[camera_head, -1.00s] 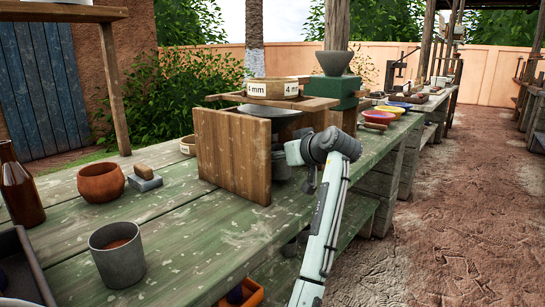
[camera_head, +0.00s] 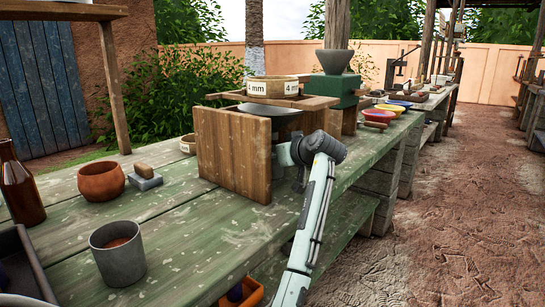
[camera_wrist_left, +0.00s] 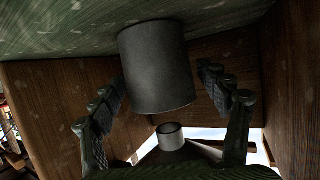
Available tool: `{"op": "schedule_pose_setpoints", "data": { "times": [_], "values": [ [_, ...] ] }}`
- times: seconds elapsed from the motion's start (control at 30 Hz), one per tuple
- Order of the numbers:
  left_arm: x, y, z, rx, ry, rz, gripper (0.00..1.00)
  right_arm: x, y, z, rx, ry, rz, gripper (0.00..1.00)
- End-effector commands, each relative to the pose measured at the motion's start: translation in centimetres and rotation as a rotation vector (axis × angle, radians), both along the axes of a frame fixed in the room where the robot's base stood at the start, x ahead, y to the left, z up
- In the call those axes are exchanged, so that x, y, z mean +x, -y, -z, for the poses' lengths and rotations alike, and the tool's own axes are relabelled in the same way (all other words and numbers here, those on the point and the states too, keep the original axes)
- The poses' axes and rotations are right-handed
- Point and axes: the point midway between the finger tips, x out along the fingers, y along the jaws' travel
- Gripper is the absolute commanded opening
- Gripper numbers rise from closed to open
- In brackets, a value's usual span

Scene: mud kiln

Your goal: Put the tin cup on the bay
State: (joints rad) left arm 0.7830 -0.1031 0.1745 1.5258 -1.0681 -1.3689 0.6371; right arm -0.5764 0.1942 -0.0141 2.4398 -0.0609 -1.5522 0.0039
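A plain grey cylinder (camera_wrist_left: 157,70), which looks like the tin cup, is in the left wrist view against the green tabletop, which is at the top of that picture. My left gripper (camera_wrist_left: 163,85) is open, with one finger on either side of it and gaps showing. Wooden walls of the bay (camera_head: 222,150) stand on both sides in the wrist view (camera_wrist_left: 45,95). In the head view my arm reaches to the bay's right side, and its fingers are hidden there. A second grey cup (camera_head: 118,262) with brown contents stands at the front left. My right gripper is not in view.
The green tabletop (camera_head: 195,240) is clear before the bay.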

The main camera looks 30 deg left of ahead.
Motion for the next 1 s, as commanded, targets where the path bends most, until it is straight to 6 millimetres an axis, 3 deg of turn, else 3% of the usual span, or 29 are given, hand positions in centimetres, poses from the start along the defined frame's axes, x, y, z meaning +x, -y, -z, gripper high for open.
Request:
{"op": "schedule_pose_setpoints", "data": {
  "times": [0.27, 0.7, 1.0],
  "values": [
    [-0.1, 0.3, -0.4, -0.001, 0.002, 0.001, 0.76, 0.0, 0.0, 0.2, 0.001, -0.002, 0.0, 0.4],
    [-3.6, 7.4, -3.7, -0.002, 0.003, 0.003, 0.76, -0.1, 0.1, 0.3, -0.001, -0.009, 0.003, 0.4],
    [-5.0, 9.8, -4.9, -0.001, 0.001, 0.001, 0.76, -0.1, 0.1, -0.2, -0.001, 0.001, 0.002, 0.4]
  ]
}}
